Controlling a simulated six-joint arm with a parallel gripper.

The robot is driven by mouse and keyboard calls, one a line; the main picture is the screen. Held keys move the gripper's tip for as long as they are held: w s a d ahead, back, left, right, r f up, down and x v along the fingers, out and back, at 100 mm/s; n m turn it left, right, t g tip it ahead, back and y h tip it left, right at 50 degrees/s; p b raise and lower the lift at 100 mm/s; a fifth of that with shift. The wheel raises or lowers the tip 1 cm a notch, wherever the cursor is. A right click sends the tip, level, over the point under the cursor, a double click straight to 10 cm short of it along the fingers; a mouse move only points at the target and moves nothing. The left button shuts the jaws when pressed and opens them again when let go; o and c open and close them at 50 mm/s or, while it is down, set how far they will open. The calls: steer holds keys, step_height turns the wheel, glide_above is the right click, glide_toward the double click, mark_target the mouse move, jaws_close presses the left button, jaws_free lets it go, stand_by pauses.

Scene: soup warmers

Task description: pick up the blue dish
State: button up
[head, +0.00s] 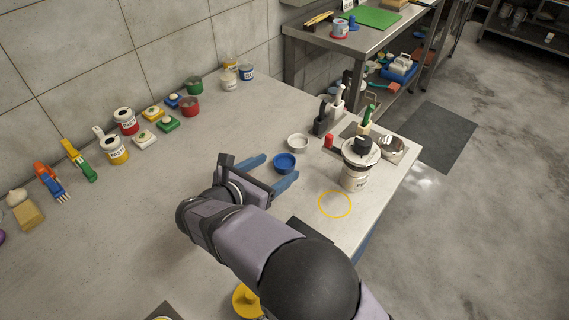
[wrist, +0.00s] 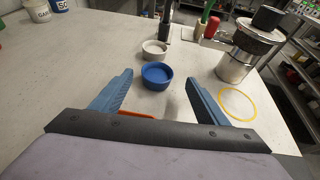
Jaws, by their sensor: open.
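The blue dish (head: 285,167) is a small round bowl standing upright on the grey worktop. In the wrist view the blue dish (wrist: 157,79) appears between the tips of the two blue fingers. My gripper (head: 281,166) is open, its fingers spread to either side of the dish in the picture. In the wrist view my gripper (wrist: 159,76) holds nothing, and bare worktop shows between each finger and the dish. I cannot tell exactly how high the fingertips are above the worktop.
A white dish (head: 298,141) stands just behind the blue one. A soup warmer (head: 355,178) and a yellow ring mark (head: 335,217) are to the right. Dark holders with utensils (head: 322,124) stand behind. An orange edge (wrist: 137,114) shows near the gripper's base.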

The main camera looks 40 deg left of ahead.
mark_target(284, 161)
steer(key=shift+a+p+x, duration=0.2)
steer(key=shift+p+x, duration=0.2)
steer(key=shift+x, duration=2.6)
steer(key=shift+r, duration=0.1)
steer(key=c, duration=1.1)
